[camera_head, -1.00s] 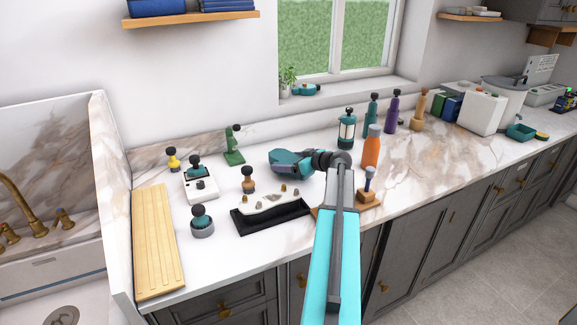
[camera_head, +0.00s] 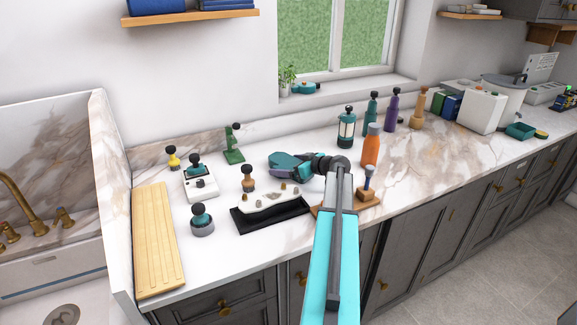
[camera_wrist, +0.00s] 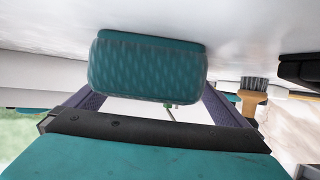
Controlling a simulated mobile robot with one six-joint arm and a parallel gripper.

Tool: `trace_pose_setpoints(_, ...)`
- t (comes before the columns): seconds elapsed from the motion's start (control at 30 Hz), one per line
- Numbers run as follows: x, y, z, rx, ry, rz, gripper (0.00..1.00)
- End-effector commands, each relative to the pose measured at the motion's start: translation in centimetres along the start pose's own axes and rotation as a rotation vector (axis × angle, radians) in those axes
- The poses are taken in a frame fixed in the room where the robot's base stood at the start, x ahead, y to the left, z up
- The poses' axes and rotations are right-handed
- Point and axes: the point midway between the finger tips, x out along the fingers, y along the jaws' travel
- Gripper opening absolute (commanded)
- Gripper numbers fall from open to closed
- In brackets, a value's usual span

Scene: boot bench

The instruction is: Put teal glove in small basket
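My gripper (camera_head: 282,163) is low over the white marble counter, left of the orange bottle. In the wrist view, a teal block with a ribbed, patterned face, which looks like the teal glove (camera_wrist: 148,70), lies between my two dark fingers (camera_wrist: 150,92). The fingers run to its left and right edges. It hides the fingertips, so I cannot tell whether they grip it or only straddle it. It appears to be at or close to the white surface. In the head view I cannot separate it from my teal gripper. I cannot make out a small basket in either view.
A black tray (camera_head: 240,225) with a pale piece stands just in front of my gripper. A green stand (camera_head: 234,150), dark-topped items, an orange bottle (camera_head: 371,148) and a lantern-like jar (camera_head: 346,130) surround it. A wooden board (camera_head: 157,240) lies at left. A brush (camera_wrist: 252,95) shows at right.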

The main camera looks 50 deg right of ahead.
Motion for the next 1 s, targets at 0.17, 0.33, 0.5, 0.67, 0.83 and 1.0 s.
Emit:
trace_pose_setpoints(0.17,0.0,0.0,0.0,0.000,0.000,0.000,1.00)
trace_pose_setpoints(0.33,-0.1,0.0,-0.3,0.000,0.000,0.000,1.00)
trace_pose_setpoints(0.5,-1.7,0.0,0.0,0.000,0.001,0.003,1.00)
trace_pose_setpoints(0.67,-4.1,-0.1,0.0,-0.002,0.001,0.003,1.00)
trace_pose_setpoints(0.83,-6.9,-0.1,0.1,-0.001,0.000,0.002,1.00)
trace_pose_setpoints(1.0,-9.5,-0.1,0.0,-0.002,0.000,0.003,1.00)
